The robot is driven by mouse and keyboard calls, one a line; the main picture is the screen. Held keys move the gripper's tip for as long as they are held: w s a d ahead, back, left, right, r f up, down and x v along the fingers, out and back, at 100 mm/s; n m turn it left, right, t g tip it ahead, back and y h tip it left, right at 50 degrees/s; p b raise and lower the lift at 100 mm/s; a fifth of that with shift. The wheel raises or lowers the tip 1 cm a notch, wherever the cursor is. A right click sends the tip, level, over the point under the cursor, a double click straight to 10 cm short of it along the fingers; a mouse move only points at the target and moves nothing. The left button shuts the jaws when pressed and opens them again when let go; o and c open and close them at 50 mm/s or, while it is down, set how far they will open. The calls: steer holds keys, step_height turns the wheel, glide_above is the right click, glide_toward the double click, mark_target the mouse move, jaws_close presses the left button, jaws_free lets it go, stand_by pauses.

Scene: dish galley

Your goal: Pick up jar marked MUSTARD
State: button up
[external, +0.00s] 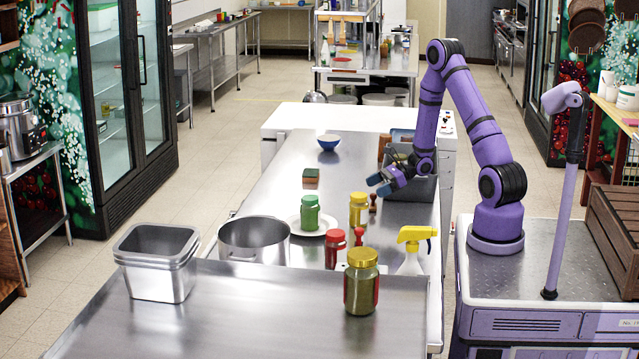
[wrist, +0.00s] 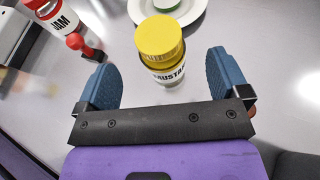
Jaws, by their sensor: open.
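The MUSTARD jar (wrist: 165,72) has a yellow lid and a white label, partly readable in the wrist view. It shows ahead of my gripper (wrist: 160,62), between the lines of the two blue fingers, which are spread and hold nothing. In the external view the yellow-lidded jar (external: 358,210) stands upright on the steel counter. My gripper (external: 379,185) is above and slightly right of it, apart from it. I cannot tell the exact gap between jar and fingers.
A red JAM jar (wrist: 52,17) and a red-handled stamp-like thing (wrist: 84,46) are left of the mustard. A green jar (external: 310,212) stands on a white plate (external: 331,224). A pot (external: 254,240), a spray bottle (external: 412,252) and a grey bin (external: 424,187) are nearby.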

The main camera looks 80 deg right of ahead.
mark_target(363, 194)
steer(key=shift+x, duration=3.75)
steer(key=shift+a+f, duration=0.1)
steer(key=shift+f, duration=0.05)
steer(key=c, duration=1.6)
